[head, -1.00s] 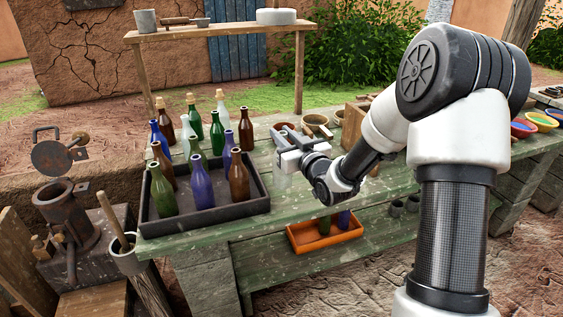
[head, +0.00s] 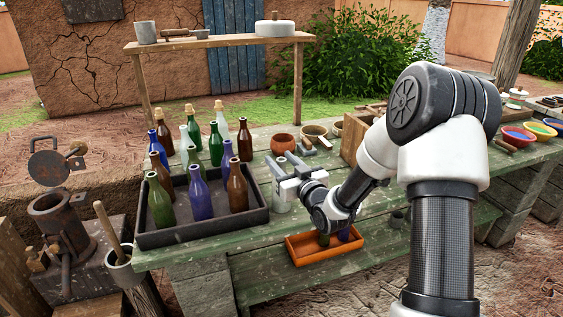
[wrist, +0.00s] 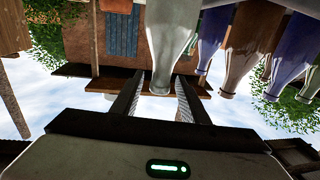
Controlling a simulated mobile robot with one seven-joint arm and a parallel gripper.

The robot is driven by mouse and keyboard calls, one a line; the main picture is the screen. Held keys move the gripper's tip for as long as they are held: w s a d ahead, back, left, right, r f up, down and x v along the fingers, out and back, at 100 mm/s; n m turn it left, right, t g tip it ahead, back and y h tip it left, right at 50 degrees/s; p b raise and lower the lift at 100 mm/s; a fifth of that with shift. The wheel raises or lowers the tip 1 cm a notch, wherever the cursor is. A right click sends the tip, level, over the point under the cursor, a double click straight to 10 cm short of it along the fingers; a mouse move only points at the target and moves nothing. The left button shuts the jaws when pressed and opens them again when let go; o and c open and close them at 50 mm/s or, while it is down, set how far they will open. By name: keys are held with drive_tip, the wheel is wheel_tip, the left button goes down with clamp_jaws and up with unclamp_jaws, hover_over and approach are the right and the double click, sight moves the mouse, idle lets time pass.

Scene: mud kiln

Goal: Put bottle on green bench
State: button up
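The green bench (head: 330,240) is a worn wooden table with a lower shelf. My gripper (head: 284,163) is above its top, right of a dark tray (head: 200,228); its two fingers are apart. A pale, translucent bottle (head: 281,198) shows just below the gripper, partly hidden by it; I cannot tell whether it touches the bench. In the wrist view, which appears upside down, a pale bottle (wrist: 170,45) has its neck between the spread finger tips, with gaps visible. Green (head: 160,203), blue (head: 201,197) and brown (head: 237,190) bottles stand in the tray.
Several more bottles stand behind the tray, including a dark green one (head: 216,146). Bench top right of the tray has some free room.

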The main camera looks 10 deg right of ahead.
drive_tip(key=shift+r+p, duration=0.3)
drive_tip(key=shift+p, duration=0.05)
drive_tip(key=v, duration=1.2)
drive_tip(key=shift+f, duration=0.1)
idle(0.7)
